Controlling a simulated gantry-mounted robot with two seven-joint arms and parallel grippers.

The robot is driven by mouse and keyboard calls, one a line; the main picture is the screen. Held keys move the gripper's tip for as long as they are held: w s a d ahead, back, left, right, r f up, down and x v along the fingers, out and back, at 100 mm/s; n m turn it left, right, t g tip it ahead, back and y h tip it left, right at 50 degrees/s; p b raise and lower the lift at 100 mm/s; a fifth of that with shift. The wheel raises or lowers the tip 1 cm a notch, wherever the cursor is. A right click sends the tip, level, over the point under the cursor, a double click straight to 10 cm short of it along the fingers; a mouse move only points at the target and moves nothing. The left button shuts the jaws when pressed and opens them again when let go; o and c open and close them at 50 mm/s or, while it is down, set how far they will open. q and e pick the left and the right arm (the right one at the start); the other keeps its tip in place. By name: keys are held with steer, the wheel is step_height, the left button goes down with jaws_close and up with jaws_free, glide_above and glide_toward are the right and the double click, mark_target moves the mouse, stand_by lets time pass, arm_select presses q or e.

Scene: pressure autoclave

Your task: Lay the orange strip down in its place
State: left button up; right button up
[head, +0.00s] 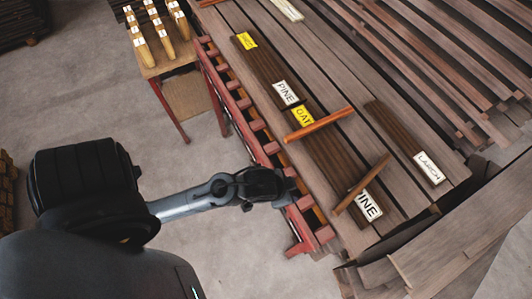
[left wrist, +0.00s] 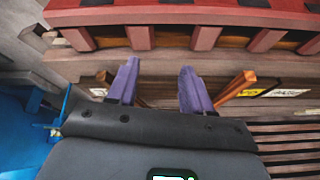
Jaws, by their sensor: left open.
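An orange strip (head: 318,125) lies slanted across a dark board on the plank stack, beside the yellow label (head: 303,117). A browner strip (head: 361,184) lies at a slant further down, partly over a white PINE label (head: 368,206). My left gripper (head: 278,184) is at the red rack's edge, below the orange strip and left of the brown one. In the left wrist view its purple fingers (left wrist: 158,78) are apart with no strip between them. There an orange strip (left wrist: 238,84) is right of the right finger, and another (left wrist: 104,78) shows beside the left finger. My right gripper is out of view.
The red slatted rack (head: 240,103) runs along the left side of the plank stack. A small table (head: 158,60) with labelled wooden pieces stands at upper left. A LARCH board (head: 405,145) lies to the right. Loose planks (head: 460,245) jut out at lower right.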

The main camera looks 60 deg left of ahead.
arm_select(q)
steer(key=s+a+g, duration=0.1)
steer(key=s+a, duration=0.1)
steer(key=s, duration=0.4)
steer(key=shift+f+n+g, duration=0.25)
steer(key=shift+n+g, duration=0.05)
steer(key=shift+g, duration=0.1)
steer(key=shift+r, duration=0.1)
step_height(320, 180, up, 15)
steer(key=p, duration=1.5)
